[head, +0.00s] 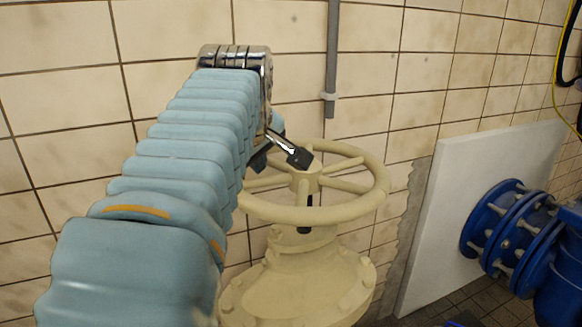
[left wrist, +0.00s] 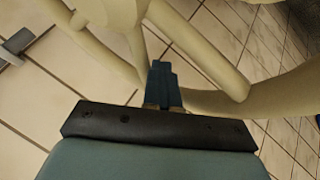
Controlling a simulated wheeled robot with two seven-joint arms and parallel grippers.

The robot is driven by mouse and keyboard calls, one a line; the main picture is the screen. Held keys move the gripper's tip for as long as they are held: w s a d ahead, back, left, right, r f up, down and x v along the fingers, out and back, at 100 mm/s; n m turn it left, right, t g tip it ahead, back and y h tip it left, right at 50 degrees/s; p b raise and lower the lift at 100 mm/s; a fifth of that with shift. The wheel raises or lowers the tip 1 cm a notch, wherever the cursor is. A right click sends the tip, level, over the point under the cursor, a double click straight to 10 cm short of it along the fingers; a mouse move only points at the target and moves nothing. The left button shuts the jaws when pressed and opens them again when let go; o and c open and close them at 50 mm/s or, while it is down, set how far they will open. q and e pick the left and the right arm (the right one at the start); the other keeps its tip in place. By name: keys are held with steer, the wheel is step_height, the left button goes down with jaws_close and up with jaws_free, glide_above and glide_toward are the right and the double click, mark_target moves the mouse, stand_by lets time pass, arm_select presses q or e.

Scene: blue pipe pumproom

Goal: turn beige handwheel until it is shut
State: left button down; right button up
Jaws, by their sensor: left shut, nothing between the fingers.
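The beige handwheel (head: 372,196) lies roughly level on top of a beige valve body (head: 300,283) in front of the tiled wall. My left arm comes in from the left and hides the wheel's left part. My right gripper is not in view.
A grey vertical pipe (head: 333,60) runs down the wall behind the wheel. A white panel (head: 470,200) stands to the right, with blue flanged pipes (head: 510,228) in front of it. A black and a yellow cable hang at the far right.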

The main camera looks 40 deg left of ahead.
mark_target(271, 151)
arm_select(q)
steer(key=shift+w+a+m+t+h+p, duration=0.2)
steer(key=shift+w+m+t+h, duration=0.1)
steer(key=shift+w+m+h, duration=0.55)
steer(key=shift+w+a+m+t+h+p, duration=0.3)
steer(key=shift+w+m, duration=0.35)
steer(key=shift+m, duration=0.5)
steer(key=shift+w+m+t+h+p, duration=0.1)
steer(key=shift+w+m+t+h, duration=0.2)
steer(key=shift+w+m+h, duration=0.6)
steer(key=shift+s, duration=0.15)
steer(key=p+v, duration=0.1)
steer(key=v, duration=1.2)
steer(key=shift+s+d+r+p, duration=0.2)
steer(key=shift+s+r+p, duration=0.1)
steer(key=shift+p, duration=0.1)
